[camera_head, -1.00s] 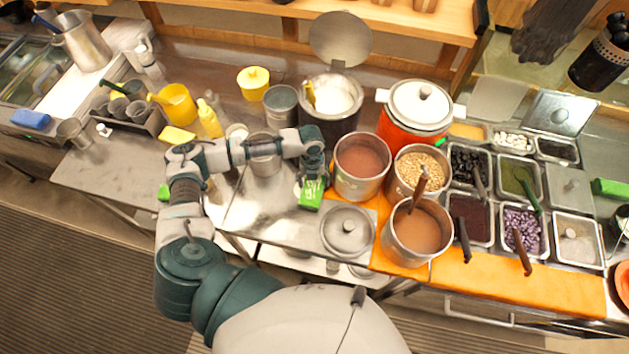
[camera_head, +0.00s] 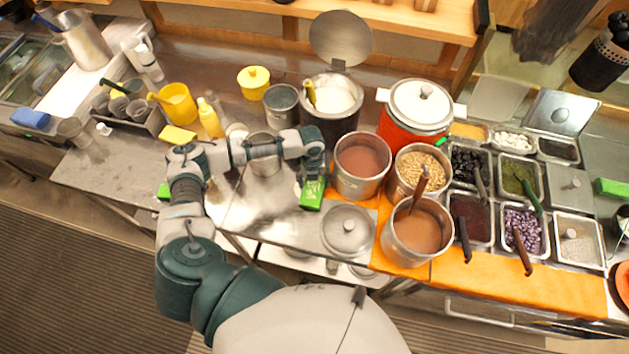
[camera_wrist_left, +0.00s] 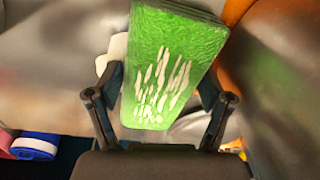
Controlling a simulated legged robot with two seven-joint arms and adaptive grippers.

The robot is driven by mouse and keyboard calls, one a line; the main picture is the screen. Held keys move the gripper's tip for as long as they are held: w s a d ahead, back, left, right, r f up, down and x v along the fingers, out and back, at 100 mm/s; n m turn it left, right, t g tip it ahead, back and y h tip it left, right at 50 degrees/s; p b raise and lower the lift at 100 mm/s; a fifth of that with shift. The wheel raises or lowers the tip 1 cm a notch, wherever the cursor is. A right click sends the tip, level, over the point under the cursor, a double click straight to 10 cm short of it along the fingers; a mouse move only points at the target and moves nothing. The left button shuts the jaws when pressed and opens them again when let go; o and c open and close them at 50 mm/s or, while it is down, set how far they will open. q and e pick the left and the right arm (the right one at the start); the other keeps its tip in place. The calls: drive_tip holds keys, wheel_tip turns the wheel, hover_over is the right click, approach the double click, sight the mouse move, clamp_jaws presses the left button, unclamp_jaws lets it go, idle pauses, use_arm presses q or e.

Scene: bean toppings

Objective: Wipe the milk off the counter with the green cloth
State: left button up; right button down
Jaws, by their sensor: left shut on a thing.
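The green cloth (camera_head: 312,194) is a thick, block-like piece between the fingers of my left gripper (camera_head: 313,172). It is low over the steel counter (camera_head: 255,212), just left of the pot of brown liquid. In the left wrist view the cloth (camera_wrist_left: 170,60) has white streaks on its face, and both fingers of the left gripper (camera_wrist_left: 160,105) press its sides. A pale patch (camera_wrist_left: 112,52) shows beside the cloth there; I cannot tell whether it is milk. The counter under the cloth is hidden. My right gripper is not in view.
The pot of brown liquid (camera_head: 361,167) stands close right of the cloth. A lidded pot (camera_head: 347,231) stands in front, and a metal cup (camera_head: 264,152) is behind the forearm. A yellow bottle (camera_head: 209,118) is further left. Bare counter lies left of the cloth.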

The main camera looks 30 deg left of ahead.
use_arm(q)
drive_tip(key=shift+a, duration=0.1)
drive_tip(key=shift+s+a+p, duration=0.3)
drive_tip(key=shift+a+p, duration=0.1)
drive_tip(key=shift+a, duration=0.65)
drive_tip(key=shift+s+a+p, duration=0.25)
drive_tip(key=shift+a+p, duration=0.15)
drive_tip(key=shift+a, duration=0.8)
drive_tip(key=shift+a, duration=0.15)
